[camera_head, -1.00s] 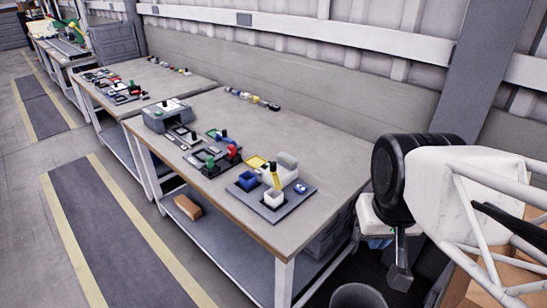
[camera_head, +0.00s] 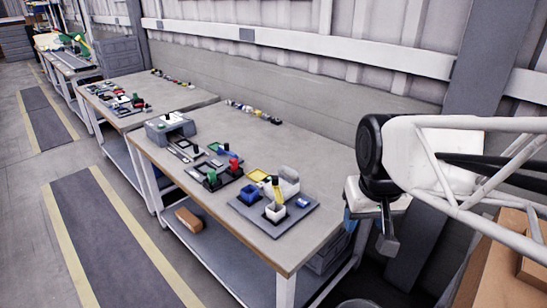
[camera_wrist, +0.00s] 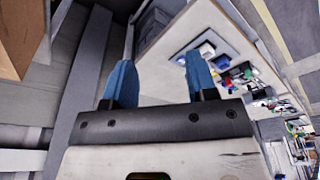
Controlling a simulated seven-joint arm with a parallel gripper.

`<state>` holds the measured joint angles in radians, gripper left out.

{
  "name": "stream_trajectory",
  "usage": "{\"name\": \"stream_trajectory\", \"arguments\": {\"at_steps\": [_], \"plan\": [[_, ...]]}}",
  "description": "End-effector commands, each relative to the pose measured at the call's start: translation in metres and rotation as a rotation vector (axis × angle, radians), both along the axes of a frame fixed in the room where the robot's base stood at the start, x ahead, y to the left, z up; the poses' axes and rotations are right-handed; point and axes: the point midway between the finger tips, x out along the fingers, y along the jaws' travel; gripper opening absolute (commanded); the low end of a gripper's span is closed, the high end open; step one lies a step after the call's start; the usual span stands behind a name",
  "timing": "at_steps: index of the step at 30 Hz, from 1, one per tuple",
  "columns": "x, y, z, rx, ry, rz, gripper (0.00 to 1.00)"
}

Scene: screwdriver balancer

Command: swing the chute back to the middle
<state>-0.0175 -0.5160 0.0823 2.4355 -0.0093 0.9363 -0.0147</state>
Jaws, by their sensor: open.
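The sorting unit (camera_head: 305,217) is a grey plate near the right front of the near table. On it a yellow chute (camera_head: 277,191) with a black knob slants down towards the white bin (camera_head: 275,212) at the front. A blue bin (camera_head: 250,193) and a yellow bin (camera_head: 258,175) stand to the left and behind. The unit also shows small in the wrist view (camera_wrist: 183,58), without clear detail of the chute. My gripper (camera_wrist: 157,72) is open and empty, its blue fingers apart. It hangs right of the table, well away from the chute.
A pale hopper block (camera_head: 289,181) stands on the plate behind the chute. Several small parts (camera_head: 222,172) and a grey machine (camera_head: 172,128) lie further left. The table (camera_head: 300,145) is bare behind the unit. Cardboard boxes (camera_head: 510,255) stand at the right.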

Motion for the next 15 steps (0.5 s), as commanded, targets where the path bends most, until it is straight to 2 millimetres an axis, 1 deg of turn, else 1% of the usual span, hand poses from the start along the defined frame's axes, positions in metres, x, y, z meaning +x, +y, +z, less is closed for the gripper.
{"name": "stream_trajectory", "arguments": {"at_steps": [1,9,15], "plan": [[0.013,0.002,0.001,-0.001,0.008,0.009,0.52],[0.074,0.014,0.006,-0.006,0.034,0.062,0.52],[0.121,0.024,0.004,-0.01,0.054,0.1,0.52]]}}
